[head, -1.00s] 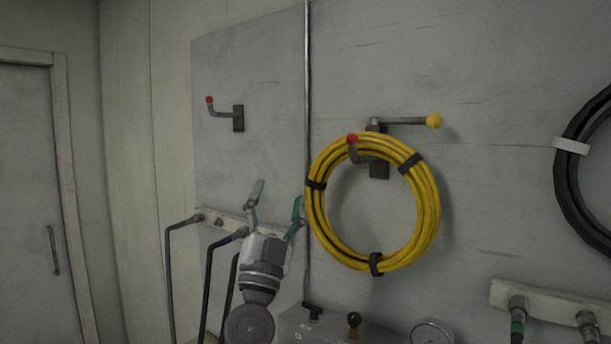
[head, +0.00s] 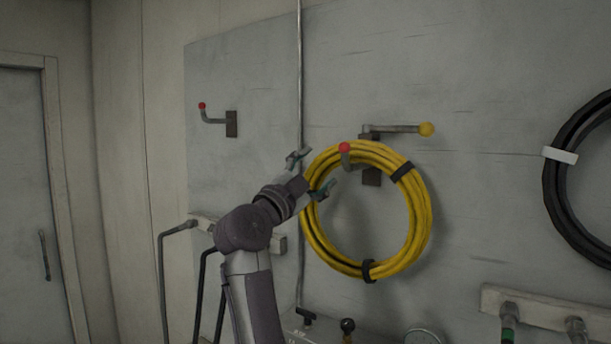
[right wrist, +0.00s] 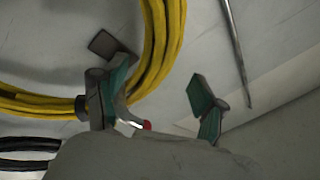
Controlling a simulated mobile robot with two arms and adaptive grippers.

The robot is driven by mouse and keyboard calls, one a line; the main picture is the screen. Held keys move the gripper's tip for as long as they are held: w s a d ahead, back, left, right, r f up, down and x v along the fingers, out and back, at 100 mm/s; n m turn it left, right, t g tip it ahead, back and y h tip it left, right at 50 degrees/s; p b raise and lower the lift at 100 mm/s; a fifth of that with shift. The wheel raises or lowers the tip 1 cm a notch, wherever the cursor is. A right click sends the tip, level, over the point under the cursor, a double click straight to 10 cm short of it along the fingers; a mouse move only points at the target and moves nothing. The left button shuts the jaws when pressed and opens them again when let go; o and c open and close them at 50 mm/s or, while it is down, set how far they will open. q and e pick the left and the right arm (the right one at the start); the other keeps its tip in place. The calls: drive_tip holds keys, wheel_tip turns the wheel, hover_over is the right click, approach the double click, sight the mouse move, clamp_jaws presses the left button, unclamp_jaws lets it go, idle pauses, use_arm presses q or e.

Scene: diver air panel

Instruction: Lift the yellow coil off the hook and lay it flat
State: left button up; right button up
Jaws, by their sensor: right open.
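The yellow coil (head: 424,222) hangs on a red-tipped hook (head: 346,155) on the grey wall panel, bound by black straps. It also shows in the right wrist view (right wrist: 168,50), where the hook's red tip (right wrist: 146,125) shows between the fingers. My right gripper (head: 311,174) is at the coil's upper left side, with its fingers apart. In the right wrist view the open fingers (right wrist: 165,100) have green pads, and one finger overlaps the coil. I cannot tell whether it touches. The coil's left edge is partly hidden behind the gripper. My left gripper is not in view.
A lever with a yellow knob (head: 426,129) sticks out just above the coil. An empty red-tipped hook (head: 230,123) is at the left. A black coil (head: 556,205) hangs at the right. Hose fittings (head: 510,308) and a gauge (head: 421,337) are below.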

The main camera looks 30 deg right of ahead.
sight(325, 160)
drive_tip(key=p+x, duration=0.2)
drive_tip(key=x, duration=0.1)
drive_tip(key=shift+d+r, duration=0.1)
drive_tip(key=shift+r, duration=0.15)
drive_tip(key=shift+p+x, duration=0.75)
drive_tip(key=shift+x, duration=0.2)
drive_tip(key=shift+d+f, duration=0.1)
drive_tip(key=shift+f, duration=0.1)
drive_tip(key=shift+c, duration=0.3)
clamp_jaws()
